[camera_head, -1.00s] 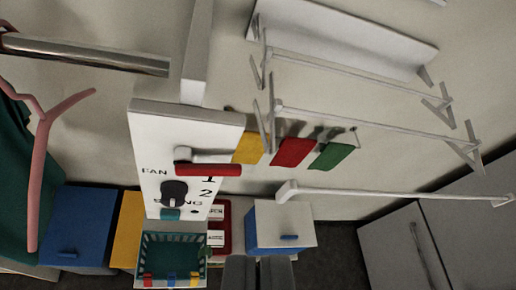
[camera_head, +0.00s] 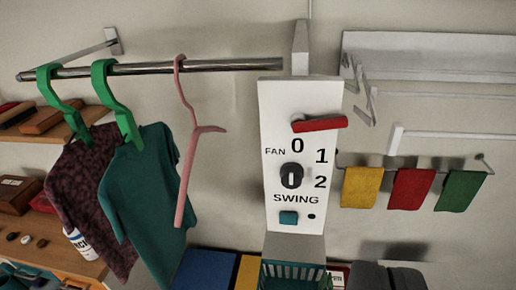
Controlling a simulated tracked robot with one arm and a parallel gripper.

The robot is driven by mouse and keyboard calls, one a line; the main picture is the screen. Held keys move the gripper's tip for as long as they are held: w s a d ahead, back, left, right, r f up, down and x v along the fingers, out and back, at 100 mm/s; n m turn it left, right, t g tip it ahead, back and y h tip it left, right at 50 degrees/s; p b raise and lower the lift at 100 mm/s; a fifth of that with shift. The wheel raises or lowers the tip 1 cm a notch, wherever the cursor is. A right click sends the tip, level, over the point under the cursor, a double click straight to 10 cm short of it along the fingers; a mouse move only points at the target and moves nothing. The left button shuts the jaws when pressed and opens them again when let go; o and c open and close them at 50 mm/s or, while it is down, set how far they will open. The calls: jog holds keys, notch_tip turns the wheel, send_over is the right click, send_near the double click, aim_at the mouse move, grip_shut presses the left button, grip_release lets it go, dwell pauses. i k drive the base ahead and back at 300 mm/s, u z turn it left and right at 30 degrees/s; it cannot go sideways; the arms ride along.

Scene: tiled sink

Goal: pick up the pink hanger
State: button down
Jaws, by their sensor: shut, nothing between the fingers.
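The pink hanger (camera_head: 187,158) hangs empty by its hook from the metal rail (camera_head: 200,66) in the upper left. It is seen nearly edge-on, to the right of a teal shirt on a green hanger.
A teal shirt (camera_head: 142,195) and a dark patterned shirt (camera_head: 84,195) hang left of the pink hanger. A white fan panel (camera_head: 277,222) stands between hanger and gripper. Coloured cloths (camera_head: 411,190) hang at right. Wooden shelves (camera_head: 75,262) are at left. Below is a green basket (camera_head: 292,274).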

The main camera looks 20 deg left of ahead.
aim_at(198, 131)
jog(key=u, duration=1.7)
jog(key=k, duration=0.75)
jog(key=z, duration=0.9)
jog(key=i, duration=1)
jog(key=u, duration=0.05)
